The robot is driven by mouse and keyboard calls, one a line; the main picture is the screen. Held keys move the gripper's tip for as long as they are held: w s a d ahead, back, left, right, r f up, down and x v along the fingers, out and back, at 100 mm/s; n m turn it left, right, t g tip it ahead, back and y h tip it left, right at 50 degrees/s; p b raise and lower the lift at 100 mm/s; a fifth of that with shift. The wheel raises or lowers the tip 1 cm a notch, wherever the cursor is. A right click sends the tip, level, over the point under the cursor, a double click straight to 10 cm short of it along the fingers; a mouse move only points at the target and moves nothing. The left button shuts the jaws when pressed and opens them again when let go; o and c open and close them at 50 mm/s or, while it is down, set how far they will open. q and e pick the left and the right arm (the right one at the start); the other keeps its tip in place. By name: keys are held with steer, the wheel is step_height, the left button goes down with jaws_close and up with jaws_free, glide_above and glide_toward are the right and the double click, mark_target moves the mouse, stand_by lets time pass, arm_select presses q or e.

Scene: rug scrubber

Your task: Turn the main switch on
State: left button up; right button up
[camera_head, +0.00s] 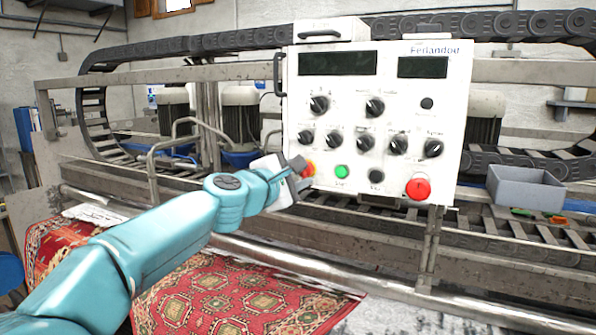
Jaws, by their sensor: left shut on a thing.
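The white control panel (327,104) stands upright in the middle of the view, with two dark displays and several black knobs. At its lower left is a small red and yellow switch (309,170); my left gripper (301,168) is at it, with its fingers closed on it. The gripper partly hides the switch, so its turned position cannot be told. A green button (342,172), a black knob (376,176) and a large red button (418,188) sit to the right along the panel's bottom. My right gripper is not in view.
A metal machine frame with black cable chains (200,43) runs behind the panel. A red patterned rug (230,297) lies below. A grey open bin (526,188) stands at the right. The space in front of the panel's right side is clear.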

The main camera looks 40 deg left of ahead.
arm_select(q)
steer(key=shift+r+m+g+y+p, duration=0.25)
steer(key=shift+m+p, duration=0.7)
steer(key=shift+m, duration=0.95)
steer(key=shift+r+m+g+y+p, duration=0.25)
steer(key=shift+m+p, duration=0.65)
steer(key=shift+m, duration=1)
steer(key=shift+r+m+g+y+p, duration=0.1)
steer(key=shift+m+y+p, duration=0.2)
steer(key=shift+m+p, duration=1.15)
steer(key=shift+f+m+b, duration=0.1)
steer(key=shift+m+b, duration=0.3)
steer(key=shift+m, duration=0.25)
steer(key=o, duration=0.7)
steer(key=shift+o, duration=1.4)
steer(key=shift+f, duration=0.1)
steer(key=shift+w+d+f, duration=0.1)
steer(key=shift+d, duration=0.05)
